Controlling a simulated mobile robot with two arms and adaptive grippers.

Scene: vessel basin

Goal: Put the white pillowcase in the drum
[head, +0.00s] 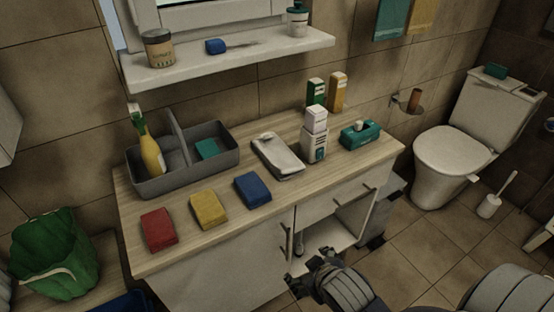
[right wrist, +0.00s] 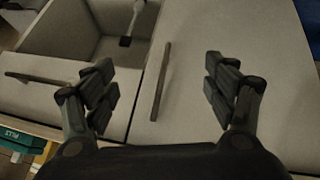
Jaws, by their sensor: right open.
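A white, folded, cloth-like item (head: 277,157), which looks like the pillowcase, lies on the wooden counter (head: 225,231) between the grey caddy and the white bottle. No drum can be made out in either view. My right gripper (head: 318,274) is in front of the cabinet, below the counter edge and apart from the white item. In the right wrist view its two fingers (right wrist: 162,88) are spread wide with nothing between them. My left gripper is not in view.
Red (head: 159,230), yellow (head: 209,209) and blue (head: 252,189) blocks line the counter front. A grey caddy (head: 183,179) holds a spray bottle. The cabinet has an open compartment (head: 326,243) with a brush (right wrist: 131,22) inside. A toilet (head: 452,153) stands right.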

